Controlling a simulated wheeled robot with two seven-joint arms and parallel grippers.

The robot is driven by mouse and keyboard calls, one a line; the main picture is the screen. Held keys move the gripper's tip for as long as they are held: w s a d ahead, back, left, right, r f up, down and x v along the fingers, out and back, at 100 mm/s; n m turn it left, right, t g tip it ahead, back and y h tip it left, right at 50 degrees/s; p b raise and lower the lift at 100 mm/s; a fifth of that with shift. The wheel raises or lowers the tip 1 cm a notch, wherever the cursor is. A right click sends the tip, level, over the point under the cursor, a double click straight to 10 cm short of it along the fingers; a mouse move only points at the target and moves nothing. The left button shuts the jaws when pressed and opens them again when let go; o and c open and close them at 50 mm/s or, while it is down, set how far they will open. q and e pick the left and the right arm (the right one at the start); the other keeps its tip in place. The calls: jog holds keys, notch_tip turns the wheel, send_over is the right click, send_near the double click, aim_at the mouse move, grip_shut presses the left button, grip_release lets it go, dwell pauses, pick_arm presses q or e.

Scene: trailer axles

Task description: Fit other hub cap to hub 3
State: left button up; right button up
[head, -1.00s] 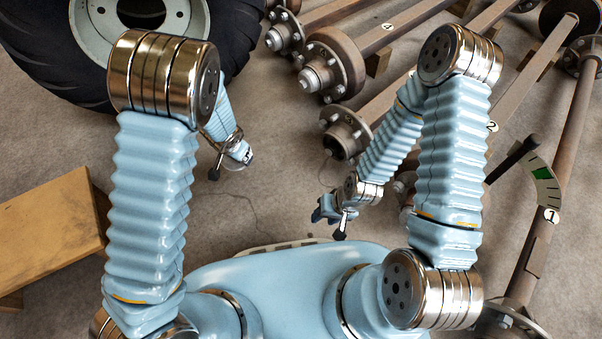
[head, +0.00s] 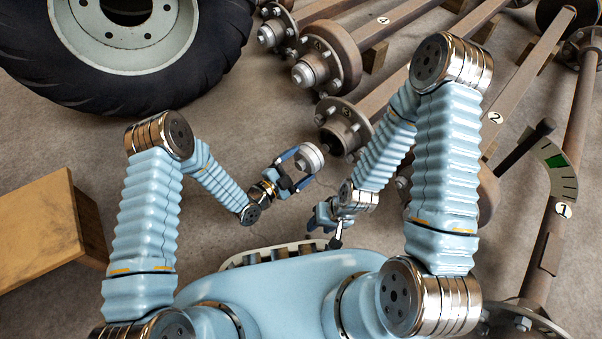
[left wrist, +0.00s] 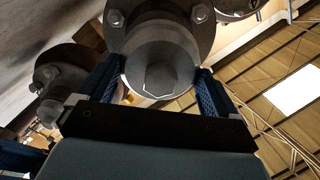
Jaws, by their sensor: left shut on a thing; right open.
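My left gripper (head: 298,168) is shut on a silver, round hub cap (head: 311,157). In the left wrist view the cap (left wrist: 160,72) sits between the two blue fingers, its hex-shaped end facing the camera, with a bolted hub flange (left wrist: 118,36) behind it. In the head view the nearest hub, which appears to be hub 3 (head: 336,118), lies just up and right of the cap. I cannot tell whether cap and hub touch. My right gripper (head: 322,215) is open and low, close to my body, away from the cap.
More hubs, one (head: 318,66) and another (head: 268,34), lie beyond on parallel axles. A large tyre (head: 205,70) is at upper left and a wooden block (head: 40,225) at left. A gauge with a green band (head: 556,162) is at right. Floor between tyre and block is clear.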

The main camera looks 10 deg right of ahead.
aim_at(327, 147)
pick_arm(q)
jog(key=shift+s+d+t, duration=0.25)
jog(key=shift+s+t, duration=0.05)
jog(key=shift+s, duration=0.2)
jog(key=shift+s+a+f+b, duration=0.1)
jog(key=shift+a+f+b, duration=0.1)
jog(key=shift+b, duration=0.3)
jog(key=shift+x, duration=3)
jog(key=shift+w+d+r, duration=0.25)
jog(key=shift+w+d, duration=0.15)
jog(key=shift+d, duration=0.35)
jog(key=o, duration=0.8)
